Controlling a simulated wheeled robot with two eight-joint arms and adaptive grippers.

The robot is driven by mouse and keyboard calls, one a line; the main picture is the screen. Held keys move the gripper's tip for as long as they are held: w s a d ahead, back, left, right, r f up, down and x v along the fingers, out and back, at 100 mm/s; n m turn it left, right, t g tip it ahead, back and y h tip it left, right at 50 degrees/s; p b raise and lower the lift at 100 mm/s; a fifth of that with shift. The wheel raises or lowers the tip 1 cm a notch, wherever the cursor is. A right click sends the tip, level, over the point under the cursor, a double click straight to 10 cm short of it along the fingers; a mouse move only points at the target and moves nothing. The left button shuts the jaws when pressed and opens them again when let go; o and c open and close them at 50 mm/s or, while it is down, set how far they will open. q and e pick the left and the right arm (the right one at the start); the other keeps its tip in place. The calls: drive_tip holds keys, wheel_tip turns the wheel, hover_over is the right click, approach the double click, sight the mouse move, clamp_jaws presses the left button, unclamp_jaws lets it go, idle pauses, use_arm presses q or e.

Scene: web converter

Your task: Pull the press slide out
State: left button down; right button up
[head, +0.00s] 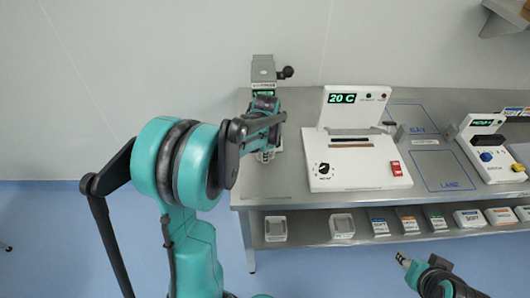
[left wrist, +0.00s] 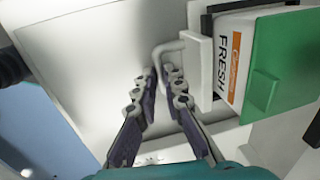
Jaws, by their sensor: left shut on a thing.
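The press (head: 263,72) is a grey upright unit with a black knob at the left end of the bench. My left arm covers its lower front in the head view, so the slide is hidden there. In the left wrist view, the pale slide (left wrist: 200,65) has a bent grey handle (left wrist: 170,46) and stands beside a box marked FRESH (left wrist: 228,60). My left gripper (left wrist: 160,75) is shut on the handle, its fingertips on either side of the bar. My right gripper (head: 403,259) is low at the front right, away from the press; its jaw state is unclear.
A white sealer-like machine (head: 358,165) reading 20 C stands right of the press. Another white machine (head: 487,150) is further right. Small boxes (head: 408,222) and trays (head: 275,229) sit on the lower shelf. The floor in front is clear.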

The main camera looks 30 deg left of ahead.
use_arm(q)
drive_tip(key=s+d, duration=0.2)
drive_tip(key=s, duration=0.2)
drive_tip(key=s+d+p, duration=0.1)
drive_tip(key=s+d, duration=0.2)
drive_tip(key=s, duration=0.2)
drive_tip(key=s+d+p, duration=0.1)
drive_tip(key=s+d, duration=0.2)
drive_tip(key=s, duration=0.1)
drive_tip(key=shift+s+d, duration=0.2)
drive_tip(key=shift+s, duration=0.25)
drive_tip(key=shift+f, duration=0.1)
drive_tip(key=c, duration=1.9)
unclamp_jaws()
drive_tip(key=shift+d, duration=0.1)
drive_tip(key=shift+s, duration=0.1)
drive_tip(key=shift+r, duration=0.2)
drive_tip(key=r, duration=0.4)
drive_tip(key=s+r, duration=0.1)
drive_tip(key=r, duration=0.2)
drive_tip(key=d+r, duration=0.1)
drive_tip(key=r, duration=0.3)
drive_tip(key=shift+s+r, duration=0.3)
